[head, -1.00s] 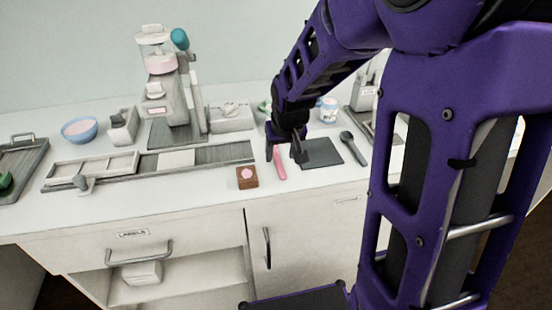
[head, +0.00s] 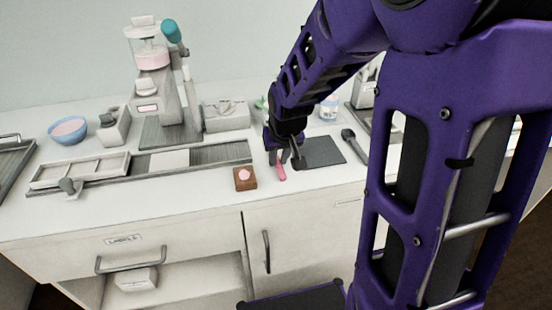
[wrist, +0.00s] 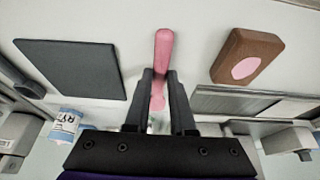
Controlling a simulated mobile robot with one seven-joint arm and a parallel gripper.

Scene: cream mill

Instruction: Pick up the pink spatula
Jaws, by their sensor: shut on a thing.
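The pink spatula (head: 281,172) lies on the white counter between a wooden block and a dark mat. My gripper (head: 285,158) is down at it from above, with its fingers around the spatula. In the wrist view the pink spatula (wrist: 163,48) sticks out beyond the fingertips, and my gripper (wrist: 160,76) is shut on it. The part between and behind the fingers is partly hidden. I cannot tell whether it is lifted off the counter.
A brown block with a pink disc (head: 245,179) stands just left of the spatula. A dark flat mat (head: 322,152) lies to the right, with a dark spoon-like tool (head: 354,145) beyond it. A long grey rail (head: 218,154) and a blue bowl (head: 69,130) are further left.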

